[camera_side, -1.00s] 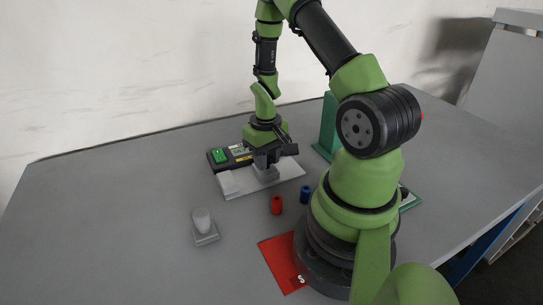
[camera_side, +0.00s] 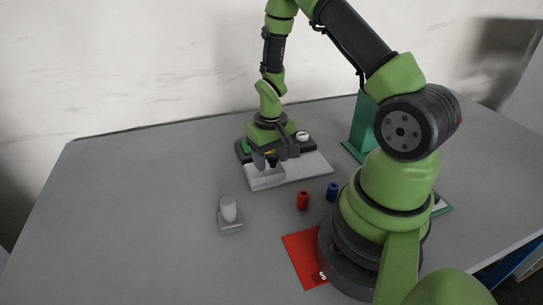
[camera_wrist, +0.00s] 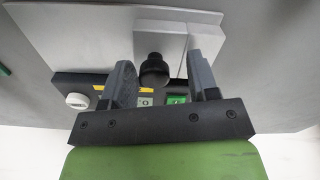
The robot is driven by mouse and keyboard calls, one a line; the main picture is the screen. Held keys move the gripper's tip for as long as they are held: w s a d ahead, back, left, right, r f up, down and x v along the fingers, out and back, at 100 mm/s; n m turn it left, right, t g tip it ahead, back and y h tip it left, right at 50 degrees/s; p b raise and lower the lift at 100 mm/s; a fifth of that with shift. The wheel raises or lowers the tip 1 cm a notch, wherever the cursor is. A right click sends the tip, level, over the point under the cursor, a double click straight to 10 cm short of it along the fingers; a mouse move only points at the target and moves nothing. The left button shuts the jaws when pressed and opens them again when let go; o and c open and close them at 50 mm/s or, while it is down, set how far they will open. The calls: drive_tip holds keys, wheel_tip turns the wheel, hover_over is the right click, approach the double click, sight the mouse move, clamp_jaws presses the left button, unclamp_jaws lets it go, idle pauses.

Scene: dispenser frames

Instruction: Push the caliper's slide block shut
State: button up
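The caliper's pale plate (camera_side: 305,170) lies on the table in front of a dark box; it also shows in the wrist view (camera_wrist: 60,40). The grey slide block (camera_wrist: 155,35) is at the plate's left end in the side view, which is the right in the wrist view. It sits beside a lighter end block (camera_wrist: 203,25) with only a thin line between them, so a small gap cannot be ruled out. A dark round knob (camera_wrist: 153,70) is by the slide block. My gripper (camera_wrist: 163,78) has its fingers apart on either side of the knob; it also shows in the side view (camera_side: 267,160).
The dark box has a white dial (camera_side: 302,136) and a green button (camera_side: 245,147). Red (camera_side: 303,200) and blue (camera_side: 332,191) cylinders, a white piece on a grey base (camera_side: 229,210), a red mat (camera_side: 302,258) and a green stand (camera_side: 363,128) are around. The table's left side is clear.

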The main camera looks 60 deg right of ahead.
sight(271, 157)
wheel_tip(271, 157, up, 10)
idle(0.6)
drive_tip(key=s+a+r+t, duration=0.1)
drive_tip(key=a+r+t, duration=0.15)
drive_tip(key=r, duration=0.35)
drive_tip(key=a+r+t, duration=0.1)
drive_tip(key=a+r, duration=0.3)
drive_tip(key=r, duration=0.1)
drive_tip(key=s+a+r+n+t+y, duration=0.2)
drive_tip(key=s+a+r+t, duration=0.1)
drive_tip(key=s+a+r, duration=0.4)
drive_tip(key=s+a, duration=0.1)
drive_tip(key=s, duration=0.1)
drive_tip(key=shift+s+t, duration=0.3)
drive_tip(key=shift+t, duration=0.05)
drive_tip(key=shift+c, duration=0.4)
idle(1.0)
